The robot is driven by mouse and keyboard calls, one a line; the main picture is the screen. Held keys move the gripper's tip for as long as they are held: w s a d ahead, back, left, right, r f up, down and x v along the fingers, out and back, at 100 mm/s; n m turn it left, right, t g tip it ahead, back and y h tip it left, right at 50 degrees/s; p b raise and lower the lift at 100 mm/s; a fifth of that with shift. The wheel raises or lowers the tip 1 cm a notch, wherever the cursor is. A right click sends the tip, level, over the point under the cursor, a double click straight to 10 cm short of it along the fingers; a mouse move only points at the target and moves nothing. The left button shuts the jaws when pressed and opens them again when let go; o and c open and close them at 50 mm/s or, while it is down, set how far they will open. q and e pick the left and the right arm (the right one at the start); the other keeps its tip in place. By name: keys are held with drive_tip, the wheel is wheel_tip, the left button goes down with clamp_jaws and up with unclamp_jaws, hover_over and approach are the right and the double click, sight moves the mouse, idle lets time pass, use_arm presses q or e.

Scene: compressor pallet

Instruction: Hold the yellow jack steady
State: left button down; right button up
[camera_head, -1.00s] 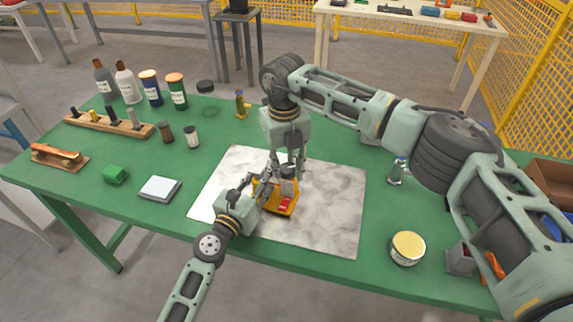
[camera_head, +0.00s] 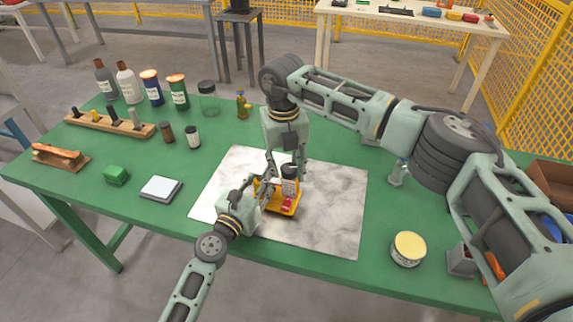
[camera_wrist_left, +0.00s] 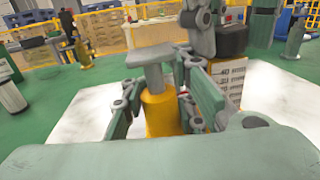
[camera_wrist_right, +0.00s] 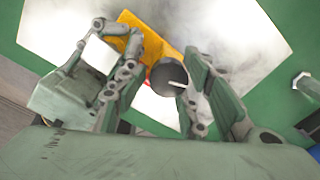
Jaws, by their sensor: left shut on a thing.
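The yellow jack (camera_head: 284,208) stands on the marbled white mat, with a red part at its front. In the left wrist view its yellow cylinder (camera_wrist_left: 160,112) carries a grey flat top. My left gripper (camera_head: 262,190) is shut on this cylinder, with a finger on each side.
The marbled mat (camera_head: 335,215) lies on the green table (camera_head: 120,218). A grey-white pad (camera_head: 160,189), a green block (camera_head: 116,175) and several bottles are at the left. A yellow-topped tin (camera_head: 408,247) and a small clear bottle (camera_head: 398,172) are at the right. The mat's right part is clear.

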sight(285, 169)
drive_tip(key=shift+r, duration=0.15)
drive_tip(key=shift+w+r, duration=0.1)
drive_tip(key=shift+r, duration=3.75)
